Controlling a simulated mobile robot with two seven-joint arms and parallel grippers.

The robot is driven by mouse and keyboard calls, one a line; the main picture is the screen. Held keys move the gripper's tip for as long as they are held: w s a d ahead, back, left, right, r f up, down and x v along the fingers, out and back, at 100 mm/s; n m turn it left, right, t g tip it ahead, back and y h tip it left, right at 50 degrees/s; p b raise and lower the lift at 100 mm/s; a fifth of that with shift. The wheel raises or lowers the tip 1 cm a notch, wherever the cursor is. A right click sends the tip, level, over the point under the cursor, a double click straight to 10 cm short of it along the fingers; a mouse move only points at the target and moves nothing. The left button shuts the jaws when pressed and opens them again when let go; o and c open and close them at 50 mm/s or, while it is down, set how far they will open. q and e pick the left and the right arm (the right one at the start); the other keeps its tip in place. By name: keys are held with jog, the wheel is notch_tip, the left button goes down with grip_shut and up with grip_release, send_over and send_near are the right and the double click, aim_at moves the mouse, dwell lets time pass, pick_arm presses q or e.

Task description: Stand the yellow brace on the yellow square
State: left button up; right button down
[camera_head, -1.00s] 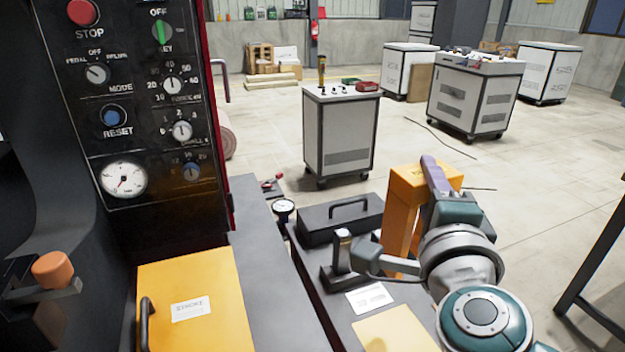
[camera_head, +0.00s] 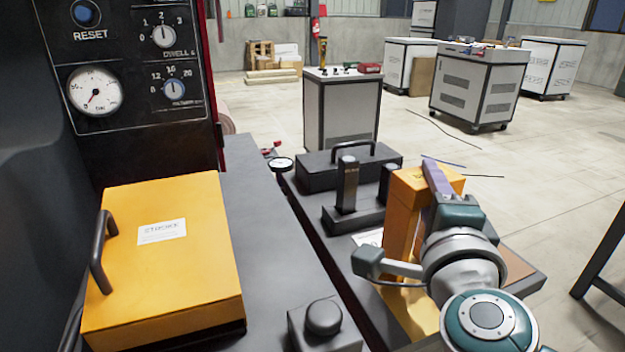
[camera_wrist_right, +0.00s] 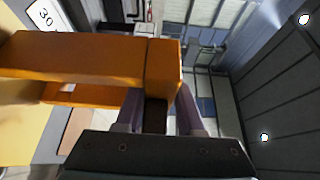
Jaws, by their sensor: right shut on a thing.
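The yellow brace (camera_head: 403,212), an orange-yellow arch with two legs, is upright in the head view. My right gripper (camera_head: 436,180) is shut on its top part. In the right wrist view the brace (camera_wrist_right: 90,58) extends left from between the fingers of the right gripper (camera_wrist_right: 158,112). The yellow square (camera_head: 422,312) lies on the dark bench below the brace, partly hidden by my right arm. I cannot tell whether the legs touch it. A yellow patch (camera_wrist_right: 18,120) also shows at the left of the wrist view. My left gripper is not in view.
A dark block with two posts (camera_head: 347,190) stands left of the brace, with a black handled case (camera_head: 320,172) behind it. A yellow handled box (camera_head: 165,260) and a control panel (camera_head: 135,75) are at left. A brown patch (camera_head: 518,262) lies at the bench's right.

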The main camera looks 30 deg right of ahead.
jog(key=shift+f, duration=0.2)
jog(key=shift+f, duration=0.2)
jog(key=c, duration=0.5)
grip_release()
